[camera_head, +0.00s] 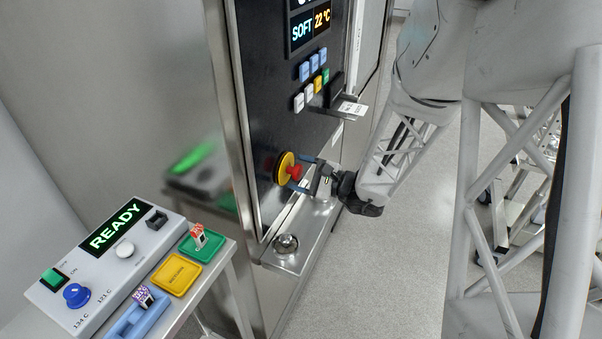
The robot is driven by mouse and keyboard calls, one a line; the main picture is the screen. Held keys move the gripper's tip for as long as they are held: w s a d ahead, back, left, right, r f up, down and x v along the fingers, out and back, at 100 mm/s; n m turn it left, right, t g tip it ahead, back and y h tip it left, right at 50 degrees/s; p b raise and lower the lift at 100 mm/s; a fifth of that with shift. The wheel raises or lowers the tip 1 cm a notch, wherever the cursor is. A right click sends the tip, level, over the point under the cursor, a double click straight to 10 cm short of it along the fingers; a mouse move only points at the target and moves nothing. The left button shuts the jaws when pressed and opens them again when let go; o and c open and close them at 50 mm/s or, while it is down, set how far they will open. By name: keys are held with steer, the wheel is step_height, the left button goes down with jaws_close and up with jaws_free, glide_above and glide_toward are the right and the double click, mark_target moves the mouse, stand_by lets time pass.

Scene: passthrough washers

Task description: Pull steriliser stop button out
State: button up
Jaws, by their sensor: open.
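The red stop button (294,172) sits on a round yellow plate (284,168) low on the dark control panel of the steel machine. My gripper (303,174) is at the button, with its open fingers on either side of it, one above and one below. I cannot tell whether the fingers touch the button. My arm comes in from the right. Part of the button's right side is close to the gripper and hard to see.
A steel shelf (312,232) with a shiny round knob (285,244) lies below the button. Coloured keys and a display (308,28) are above. At lower left, a console (105,262) reads READY, beside green and yellow trays.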

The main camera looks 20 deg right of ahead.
steer(key=shift+s+d, duration=0.15)
steer(key=v, duration=0.7)
stand_by(0.4)
steer(key=shift+s+d, duration=0.15)
steer(key=shift+r, duration=0.15)
